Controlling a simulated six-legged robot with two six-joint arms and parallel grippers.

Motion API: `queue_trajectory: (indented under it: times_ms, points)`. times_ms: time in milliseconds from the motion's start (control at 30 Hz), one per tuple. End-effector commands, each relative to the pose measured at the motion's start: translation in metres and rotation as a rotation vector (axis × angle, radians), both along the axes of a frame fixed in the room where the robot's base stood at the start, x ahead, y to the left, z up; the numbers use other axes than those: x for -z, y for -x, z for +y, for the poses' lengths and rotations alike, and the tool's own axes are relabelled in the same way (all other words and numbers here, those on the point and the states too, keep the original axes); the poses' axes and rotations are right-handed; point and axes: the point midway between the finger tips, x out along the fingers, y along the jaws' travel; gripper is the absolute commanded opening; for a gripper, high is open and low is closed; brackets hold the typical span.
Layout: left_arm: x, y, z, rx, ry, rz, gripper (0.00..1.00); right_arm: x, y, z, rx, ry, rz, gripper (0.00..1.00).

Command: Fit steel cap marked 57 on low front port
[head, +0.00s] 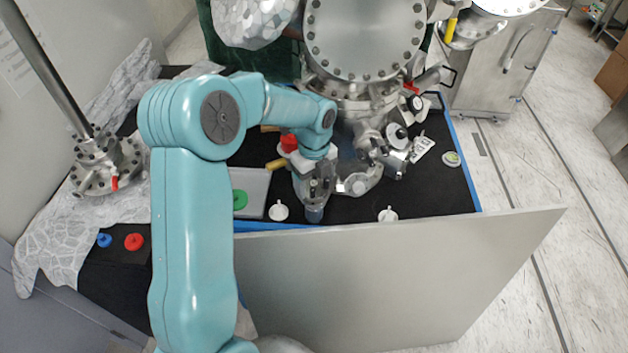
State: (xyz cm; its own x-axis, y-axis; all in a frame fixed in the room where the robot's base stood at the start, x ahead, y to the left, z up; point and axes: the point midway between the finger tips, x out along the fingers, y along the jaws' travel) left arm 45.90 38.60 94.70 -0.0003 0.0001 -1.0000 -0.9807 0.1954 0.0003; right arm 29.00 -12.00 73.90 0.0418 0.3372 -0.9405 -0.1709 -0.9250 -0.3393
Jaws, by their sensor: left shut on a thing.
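My left gripper (317,198) points down near the front edge of the black table, in front of the steel chamber (362,40). It is shut on a small blue-grey round piece (314,213); I cannot read a mark on it or tell whether it is the cap marked 57. A pale round port end (356,184) sits low on the chamber's front, just right of the gripper and apart from the held piece. Two small pale caps with upright stems, a left one (279,211) and a right one (388,215), stand on the table. My right gripper is not in view.
A grey panel (390,285) stands along the table's front. A grey tray (258,185) holds a green disc (240,199). Valves and fittings (396,140) crowd the chamber's right side. Red (134,241) and blue (104,240) discs lie at left. The table's right front is clear.

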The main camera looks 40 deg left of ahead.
Motion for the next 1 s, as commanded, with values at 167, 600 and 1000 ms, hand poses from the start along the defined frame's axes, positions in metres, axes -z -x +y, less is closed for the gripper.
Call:
queue_trajectory:
  times_ms: [167, 600, 1000]
  points:
    - [-0.0005, -0.0004, 0.0002, 0.000, -0.001, -0.001, 0.40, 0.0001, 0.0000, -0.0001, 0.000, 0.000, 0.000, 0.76]
    - [0.0045, -0.0004, 0.0002, 0.000, -0.001, -0.001, 0.40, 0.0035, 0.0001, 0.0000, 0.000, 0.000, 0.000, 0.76]
    - [0.0092, -0.0004, 0.0002, 0.000, -0.001, -0.002, 0.40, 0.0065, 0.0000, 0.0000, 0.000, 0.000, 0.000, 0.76]
